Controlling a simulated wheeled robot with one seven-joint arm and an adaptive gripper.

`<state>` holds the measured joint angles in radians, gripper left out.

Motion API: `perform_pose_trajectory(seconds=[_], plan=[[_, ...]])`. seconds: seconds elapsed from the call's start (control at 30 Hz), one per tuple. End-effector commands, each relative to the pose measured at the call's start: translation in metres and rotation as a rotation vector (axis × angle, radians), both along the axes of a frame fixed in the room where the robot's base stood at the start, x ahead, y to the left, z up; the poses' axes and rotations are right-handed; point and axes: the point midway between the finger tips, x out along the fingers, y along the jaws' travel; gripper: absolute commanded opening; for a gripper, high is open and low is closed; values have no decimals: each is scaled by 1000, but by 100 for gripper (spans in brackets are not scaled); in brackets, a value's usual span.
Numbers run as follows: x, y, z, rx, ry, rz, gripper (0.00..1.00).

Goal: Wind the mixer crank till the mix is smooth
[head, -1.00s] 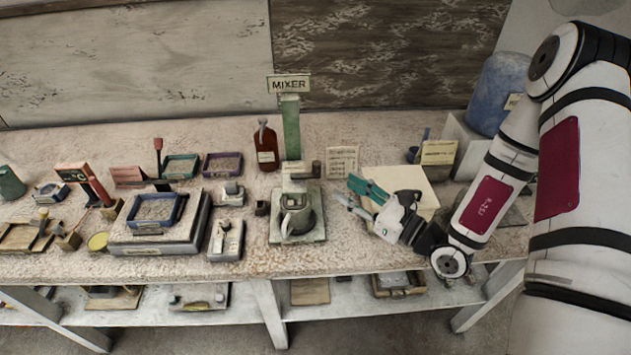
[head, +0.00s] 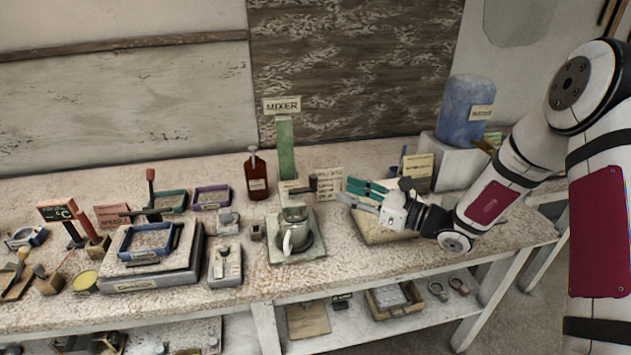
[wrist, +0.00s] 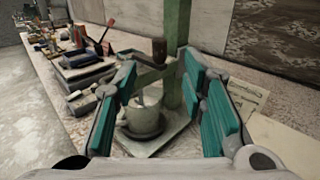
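The mixer stands in the middle of the bench, with a green post (head: 286,150) and a pale base plate (head: 312,248) holding a grey mug (head: 295,236). The mug also shows in the wrist view (wrist: 143,119). The crank's brown upright knob (wrist: 159,49) shows above and behind the mug there; in the head view the knob (head: 313,182) is small, right of the post. My gripper (head: 350,193) is right of the mixer, pointing left toward it, open and empty. In the wrist view its teal-padded fingers (wrist: 160,98) frame the mug, apart from the knob. The mix inside cannot be made out.
A brown bottle (head: 257,178) stands left of the post. A small card (head: 330,184) stands right of it. A pale board (head: 385,230) lies below my gripper. A blue drum (head: 466,112) stands at the back right. A scale-like box with a blue tray (head: 150,278) sits to the left.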

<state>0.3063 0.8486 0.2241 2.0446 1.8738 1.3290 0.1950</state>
Motion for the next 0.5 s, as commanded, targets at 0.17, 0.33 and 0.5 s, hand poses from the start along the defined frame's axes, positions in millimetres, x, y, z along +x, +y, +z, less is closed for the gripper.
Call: perform_pose_trajectory(seconds=[0.17, 0.33, 0.5], plan=[[17, 34, 1, 0, -2, 4, 38], [32, 62, 1, 0, -2, 4, 38], [44, 82, 0, 0, -2, 3, 38]])
